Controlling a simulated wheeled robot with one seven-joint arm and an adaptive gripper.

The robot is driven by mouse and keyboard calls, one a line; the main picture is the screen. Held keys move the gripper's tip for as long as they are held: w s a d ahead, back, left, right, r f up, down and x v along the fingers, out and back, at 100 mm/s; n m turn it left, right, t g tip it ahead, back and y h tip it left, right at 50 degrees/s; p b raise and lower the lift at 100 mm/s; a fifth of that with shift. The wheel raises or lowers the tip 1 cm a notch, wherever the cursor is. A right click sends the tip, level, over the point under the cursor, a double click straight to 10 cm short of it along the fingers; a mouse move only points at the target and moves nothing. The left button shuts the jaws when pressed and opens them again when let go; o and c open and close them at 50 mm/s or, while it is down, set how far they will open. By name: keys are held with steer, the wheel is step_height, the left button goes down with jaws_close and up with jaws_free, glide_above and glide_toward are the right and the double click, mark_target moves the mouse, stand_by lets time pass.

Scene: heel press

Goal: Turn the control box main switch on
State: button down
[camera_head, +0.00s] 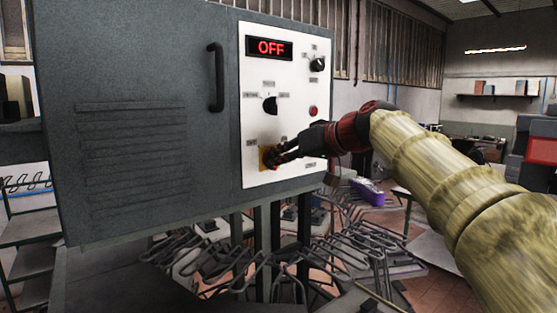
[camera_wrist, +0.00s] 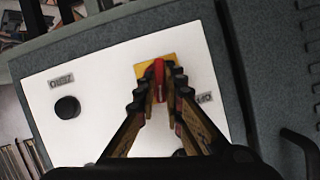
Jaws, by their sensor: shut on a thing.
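The control box (camera_head: 140,130) is a large grey cabinet with a white panel (camera_head: 284,90) on its right part. The display (camera_head: 270,48) on the panel reads OFF in red. The main switch is a red handle (camera_wrist: 158,70) on a yellow plate (camera_wrist: 143,70), low on the panel. The yellow plate (camera_head: 264,158) also shows in the head view, partly hidden by my fingers. My gripper (camera_head: 276,158) reaches in from the right. In the wrist view its fingertips (camera_wrist: 158,84) are on both sides of the red handle, shut on it.
Above the switch are a black selector knob (camera_head: 270,105), a red button (camera_head: 313,110) and another black knob (camera_head: 317,64). A vertical black door handle (camera_head: 216,77) stands out left of the panel. Metal racks (camera_head: 220,258) stand below the box.

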steer(key=m+y, duration=0.1)
steer(key=m, duration=0.1)
steer(key=m+y, duration=0.1)
steer(key=m, duration=0.1)
steer(key=shift+w+d+f+g+y, duration=0.1)
steer(key=shift+d+f+g+y, duration=0.1)
steer(key=shift+g+y, duration=0.15)
stand_by(0.6)
steer(key=c, duration=1.9)
jaws_free()
steer(key=shift+a, duration=0.1)
steer(key=shift+r, duration=0.1)
steer(key=v, duration=1.2)
